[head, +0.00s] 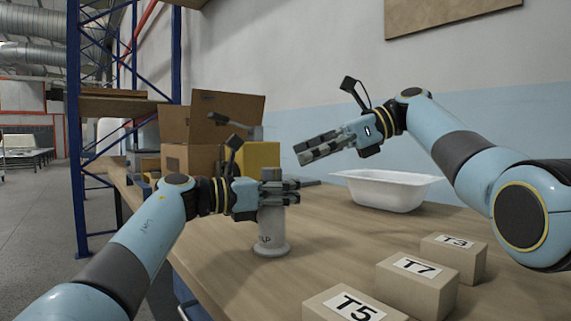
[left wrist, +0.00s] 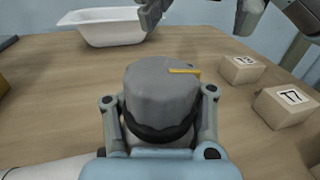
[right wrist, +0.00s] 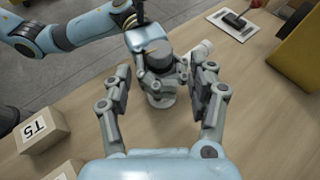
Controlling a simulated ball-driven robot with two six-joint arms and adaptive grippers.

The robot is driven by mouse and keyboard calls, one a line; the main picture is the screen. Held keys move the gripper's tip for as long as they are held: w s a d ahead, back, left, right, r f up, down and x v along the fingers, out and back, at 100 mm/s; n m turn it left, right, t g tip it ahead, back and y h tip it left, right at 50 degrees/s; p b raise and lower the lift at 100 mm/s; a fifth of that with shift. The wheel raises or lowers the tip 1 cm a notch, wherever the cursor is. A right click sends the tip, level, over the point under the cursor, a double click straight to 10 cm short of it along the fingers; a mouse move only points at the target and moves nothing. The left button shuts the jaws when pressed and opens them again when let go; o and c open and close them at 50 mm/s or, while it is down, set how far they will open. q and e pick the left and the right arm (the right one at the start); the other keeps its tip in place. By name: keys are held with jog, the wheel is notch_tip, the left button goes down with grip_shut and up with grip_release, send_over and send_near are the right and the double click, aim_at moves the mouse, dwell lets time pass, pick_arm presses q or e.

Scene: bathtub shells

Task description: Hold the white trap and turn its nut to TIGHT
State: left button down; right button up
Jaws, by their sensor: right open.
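The white trap (head: 272,233) stands upright on the table, with dark lettering on its side. Its grey nut (left wrist: 162,88) sits on top, with a yellow mark on its upper face; the nut also shows in the right wrist view (right wrist: 158,55). My left gripper (head: 283,190) is shut on the trap just below the nut, one finger on each side, hiding the trap's upper part. My right gripper (head: 303,152) is open and empty, above and a little right of the nut. Its spread fingers (right wrist: 163,93) frame the nut from a distance.
A white tub (head: 385,190) stands at the back of the table. Boxes marked T5 (head: 345,303), T7 (head: 417,285) and T3 (head: 454,256) line the front right. Cardboard boxes (head: 190,160) and a yellow bin (head: 260,160) stand at the back left. The table between tub and boxes is clear.

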jog(key=v, duration=0.5)
jog(key=shift+d+r, duration=0.1)
jog(key=shift+d, duration=0.25)
pick_arm(q)
jog(key=c, duration=0.8)
grip_release()
jog(key=shift+a, duration=0.1)
